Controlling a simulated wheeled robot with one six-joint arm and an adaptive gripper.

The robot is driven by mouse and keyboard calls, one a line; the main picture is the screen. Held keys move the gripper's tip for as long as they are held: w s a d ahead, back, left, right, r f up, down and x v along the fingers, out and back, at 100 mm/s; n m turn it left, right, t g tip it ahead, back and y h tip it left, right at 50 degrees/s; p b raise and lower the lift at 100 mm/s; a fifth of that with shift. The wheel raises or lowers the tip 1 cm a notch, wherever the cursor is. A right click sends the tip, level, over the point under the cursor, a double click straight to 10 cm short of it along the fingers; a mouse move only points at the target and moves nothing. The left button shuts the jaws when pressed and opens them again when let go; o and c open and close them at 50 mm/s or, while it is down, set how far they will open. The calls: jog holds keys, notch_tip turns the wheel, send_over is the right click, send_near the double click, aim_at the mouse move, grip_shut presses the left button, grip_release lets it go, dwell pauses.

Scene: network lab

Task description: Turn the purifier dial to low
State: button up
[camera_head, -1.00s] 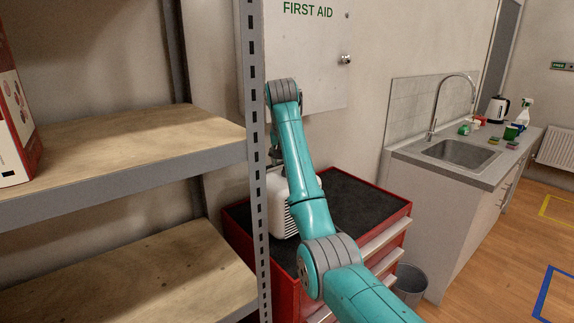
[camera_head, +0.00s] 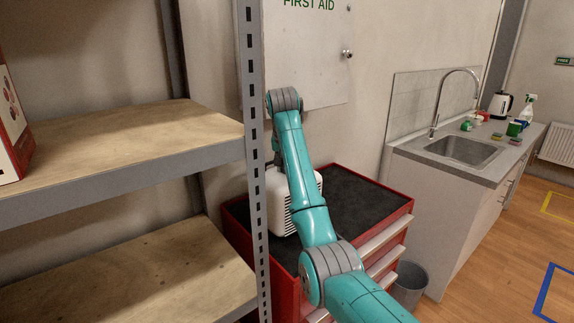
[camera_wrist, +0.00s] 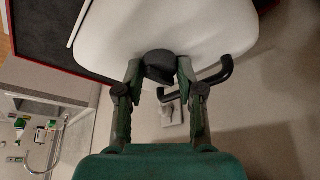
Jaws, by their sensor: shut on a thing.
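The purifier (camera_head: 281,203) is a white box with slatted vents, standing on the red tool cabinet's dark top, partly hidden behind my arm in the head view. In the wrist view the purifier's white top (camera_wrist: 130,30) fills the upper middle. Its dark round dial (camera_wrist: 159,66) sits between the two green fingers of my gripper (camera_wrist: 158,72). The fingers are shut on the dial from both sides. The dial's markings and pointer cannot be made out. In the head view my fingers are hidden behind the shelf post and arm.
The red tool cabinet (camera_head: 350,205) bears the purifier. A metal shelf post (camera_head: 252,150) stands close to the left of my arm. A white first-aid cabinet (camera_head: 310,55) hangs behind it. A dark curved handle (camera_wrist: 218,76) shows beside the dial. A sink counter (camera_head: 470,150) is at right.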

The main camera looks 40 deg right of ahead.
jog(key=shift+m, duration=0.3)
jog(key=m+g, duration=0.1)
jog(key=m, duration=0.2)
jog(key=shift+w+a+h, duration=0.1)
jog(key=shift+w+h, duration=0.05)
jog(key=shift+h, duration=0.15)
jog(key=shift+m+g, duration=0.7)
jog(key=shift+m, duration=0.9)
jog(key=shift+w+h, duration=0.1)
jog(key=shift+h, duration=0.2)
jog(key=o, duration=1.1)
jog(key=shift+o, duration=0.2)
